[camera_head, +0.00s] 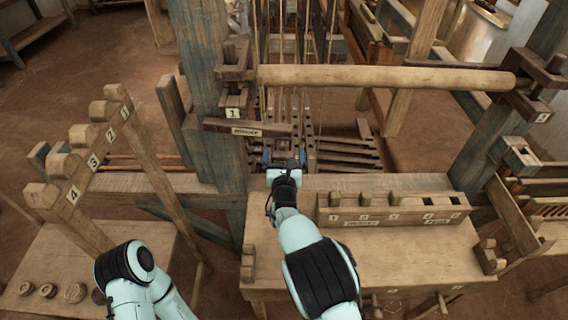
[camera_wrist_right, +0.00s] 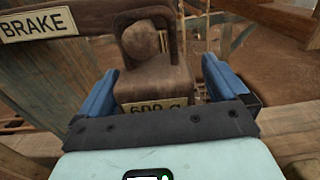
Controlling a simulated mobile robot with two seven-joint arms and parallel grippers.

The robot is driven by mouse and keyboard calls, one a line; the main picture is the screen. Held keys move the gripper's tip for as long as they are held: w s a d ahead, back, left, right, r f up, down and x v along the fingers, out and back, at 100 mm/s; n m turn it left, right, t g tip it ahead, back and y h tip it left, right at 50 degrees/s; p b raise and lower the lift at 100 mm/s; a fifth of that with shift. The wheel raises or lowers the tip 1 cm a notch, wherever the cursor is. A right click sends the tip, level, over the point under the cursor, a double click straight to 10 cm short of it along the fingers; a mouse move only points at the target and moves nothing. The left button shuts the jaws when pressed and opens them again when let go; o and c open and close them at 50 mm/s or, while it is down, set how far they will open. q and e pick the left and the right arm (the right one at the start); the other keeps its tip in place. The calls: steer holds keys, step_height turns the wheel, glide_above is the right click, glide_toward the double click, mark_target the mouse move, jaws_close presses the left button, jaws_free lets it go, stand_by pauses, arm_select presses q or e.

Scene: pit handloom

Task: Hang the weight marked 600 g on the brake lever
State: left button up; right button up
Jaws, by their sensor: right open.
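My left gripper is out of view.
A wooden roller (camera_head: 385,78) crosses above and right of the lever. A slotted box (camera_head: 395,217) with numbered places stands on the bench (camera_head: 380,258) in front. A numbered peg rack (camera_head: 88,150) is at left, with several round pieces (camera_head: 48,290) below it.

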steer(key=s+b, duration=0.1)
steer(key=s, duration=1.2)
steer(key=shift+r+b, duration=0.15)
steer(key=shift+b, duration=0.25)
